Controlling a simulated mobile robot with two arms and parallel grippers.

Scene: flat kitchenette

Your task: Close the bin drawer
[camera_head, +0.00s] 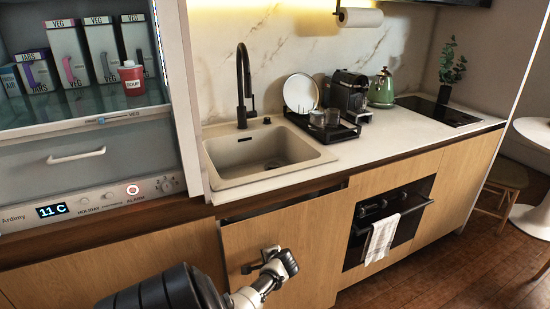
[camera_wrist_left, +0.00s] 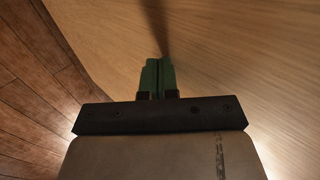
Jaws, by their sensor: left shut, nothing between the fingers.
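The bin drawer seems to be the wooden front (camera_head: 310,235) below the sink in the head view. A dark gap runs along its top edge under the worktop; I cannot tell how far it stands out. My left arm comes in from the bottom, and my left gripper (camera_head: 279,264) is in front of this panel, low down. In the left wrist view the green fingertips (camera_wrist_left: 158,72) are shut together and empty, pointing at a wooden surface (camera_wrist_left: 230,60). It is unclear whether they touch it. My right gripper is in neither view.
An oven (camera_head: 385,228) with a towel (camera_head: 381,240) on its handle is to the right. The open fridge compartment (camera_head: 75,105) is at the left. The sink (camera_head: 262,160) is above the drawer. A stool (camera_head: 507,177) stands at the far right, and wooden floor (camera_head: 445,265) is free in front.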

